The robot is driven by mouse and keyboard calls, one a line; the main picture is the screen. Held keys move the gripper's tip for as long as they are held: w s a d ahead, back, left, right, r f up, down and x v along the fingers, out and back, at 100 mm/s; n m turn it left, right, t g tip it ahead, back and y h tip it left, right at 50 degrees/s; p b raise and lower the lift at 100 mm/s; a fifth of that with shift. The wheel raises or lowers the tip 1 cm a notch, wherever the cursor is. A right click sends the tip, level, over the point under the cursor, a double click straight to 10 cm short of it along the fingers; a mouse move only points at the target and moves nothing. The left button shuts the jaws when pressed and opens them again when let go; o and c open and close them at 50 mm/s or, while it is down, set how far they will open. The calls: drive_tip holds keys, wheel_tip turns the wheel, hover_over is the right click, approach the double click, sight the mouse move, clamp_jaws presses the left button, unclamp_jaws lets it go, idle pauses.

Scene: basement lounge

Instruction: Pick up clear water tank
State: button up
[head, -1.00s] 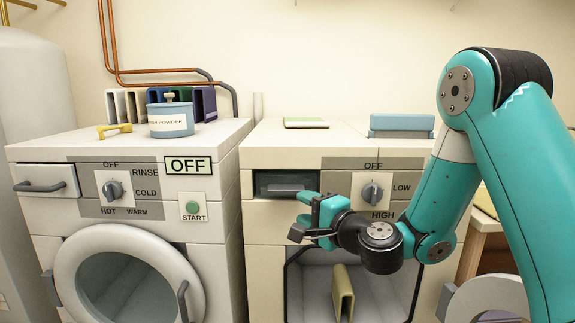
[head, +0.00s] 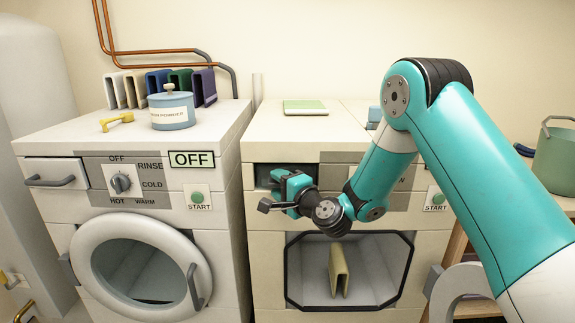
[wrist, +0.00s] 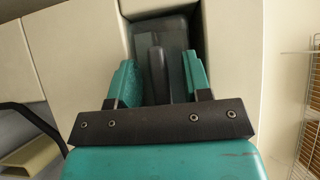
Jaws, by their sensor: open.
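The clear water tank (head: 262,172) is a dark, see-through box in the recess at the upper left of the right-hand machine. In the head view my gripper and wrist hide much of it. In the wrist view the tank (wrist: 178,30) sits in its slot, with a grey upright handle (wrist: 158,70) on its front. My gripper (head: 273,189) is in front of the slot. Its teal fingers are open, one on each side of the handle in the wrist view (wrist: 160,72). I see no finger contact with the handle.
The right-hand machine (head: 270,235) has an open drum with a beige folded item (head: 338,270) inside. A washer (head: 70,225) stands left, with a blue tub (head: 172,113) and yellow scoop (head: 117,121) on top. A green bucket (head: 557,160) stands at the right.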

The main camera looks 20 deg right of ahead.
clamp_jaws()
drive_tip(key=shift+r, duration=0.25)
